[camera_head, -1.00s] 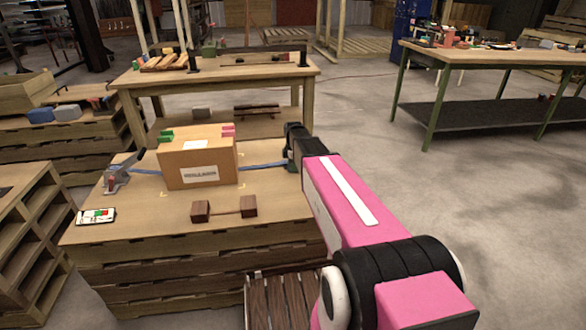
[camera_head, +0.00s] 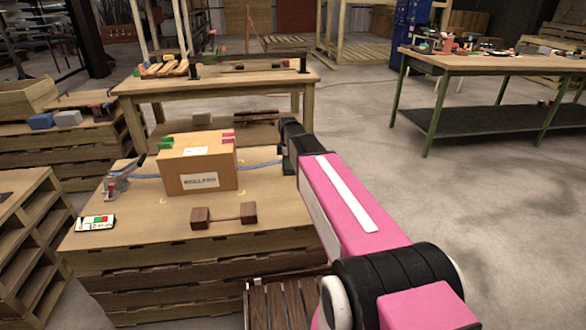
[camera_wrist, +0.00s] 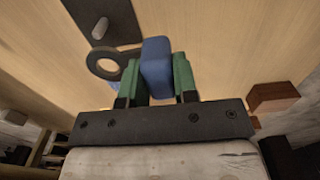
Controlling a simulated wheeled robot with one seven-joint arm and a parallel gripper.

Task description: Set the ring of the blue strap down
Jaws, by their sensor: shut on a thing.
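A blue strap (camera_head: 262,164) runs from a metal buckle (camera_head: 117,184) on the left, past the cardboard box (camera_head: 210,178), to my gripper (camera_head: 287,163) at the right edge of the pallet-stack top. In the wrist view my gripper's green fingers (camera_wrist: 157,80) are shut on the strap's blue end (camera_wrist: 156,60). The dark ring (camera_wrist: 92,62) sticks out to the left of the fingers. A dark plate (camera_wrist: 122,20) with a pale upright peg (camera_wrist: 100,27) lies just beyond it. The peg shows outside the ring's hole. Whether the ring touches the plate is unclear.
Two brown blocks joined by a rod (camera_head: 224,216) lie in front of the box. A workbench (camera_head: 230,80) stands behind.

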